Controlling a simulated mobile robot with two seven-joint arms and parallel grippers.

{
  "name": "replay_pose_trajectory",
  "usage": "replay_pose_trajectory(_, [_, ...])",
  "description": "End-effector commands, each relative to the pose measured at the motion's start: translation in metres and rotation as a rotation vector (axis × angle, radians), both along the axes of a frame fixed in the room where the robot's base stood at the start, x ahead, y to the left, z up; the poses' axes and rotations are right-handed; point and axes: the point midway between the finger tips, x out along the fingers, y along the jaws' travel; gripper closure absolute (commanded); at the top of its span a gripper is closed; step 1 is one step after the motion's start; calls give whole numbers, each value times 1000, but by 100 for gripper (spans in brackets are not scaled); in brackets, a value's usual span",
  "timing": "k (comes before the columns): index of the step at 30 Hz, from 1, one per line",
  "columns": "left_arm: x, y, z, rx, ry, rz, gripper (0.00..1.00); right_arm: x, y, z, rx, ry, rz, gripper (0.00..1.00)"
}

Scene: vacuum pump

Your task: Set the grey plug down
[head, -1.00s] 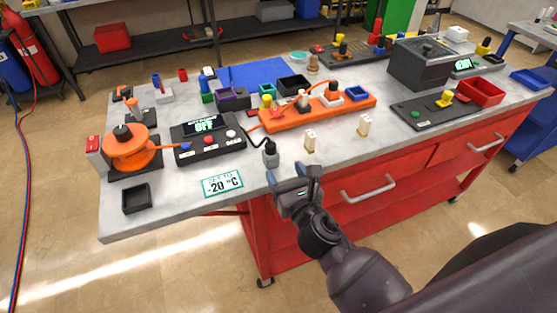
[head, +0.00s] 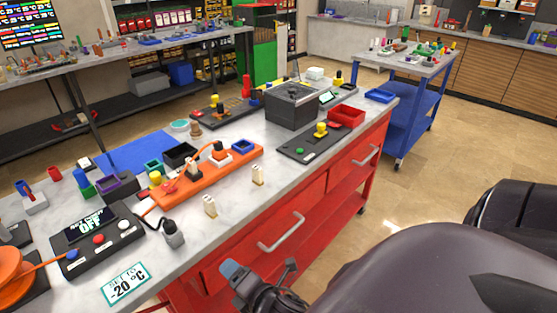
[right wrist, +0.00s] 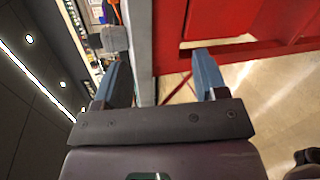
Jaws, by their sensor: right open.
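The grey plug (head: 172,234) stands on the grey tabletop near its front edge, with its black cord running back toward the black control box (head: 98,238). My right gripper (head: 262,272) is open and empty, in front of the table's front edge, apart from the plug and to its right. In the right wrist view the open jaws (right wrist: 162,78) have the table's edge between them, and nothing is gripped. My left gripper is not in view.
A "-20 °C" card (head: 126,284) lies left of the plug. Two cream plugs (head: 210,206) and (head: 257,175) stand to its right. An orange power strip (head: 190,185) lies behind. Red drawers with a handle (head: 281,232) are below the tabletop.

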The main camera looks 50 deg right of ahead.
Motion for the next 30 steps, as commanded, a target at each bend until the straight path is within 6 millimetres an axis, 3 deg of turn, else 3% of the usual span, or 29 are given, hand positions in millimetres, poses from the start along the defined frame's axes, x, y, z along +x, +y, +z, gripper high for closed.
replay_pose_trajectory(9, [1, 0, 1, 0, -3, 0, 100, -50, -31, -50, 908, 138, -354, 34])
replay_pose_trajectory(15, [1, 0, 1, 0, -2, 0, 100, -76, -45, -70, 1358, 172, -578, 34])
replay_pose_trajectory(21, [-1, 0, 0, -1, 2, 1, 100, -88, -50, -77, 1559, 177, -685, 34])
replay_pose_trajectory(30, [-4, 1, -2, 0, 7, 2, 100, -89, -50, -78, 1577, 177, -694, 34])
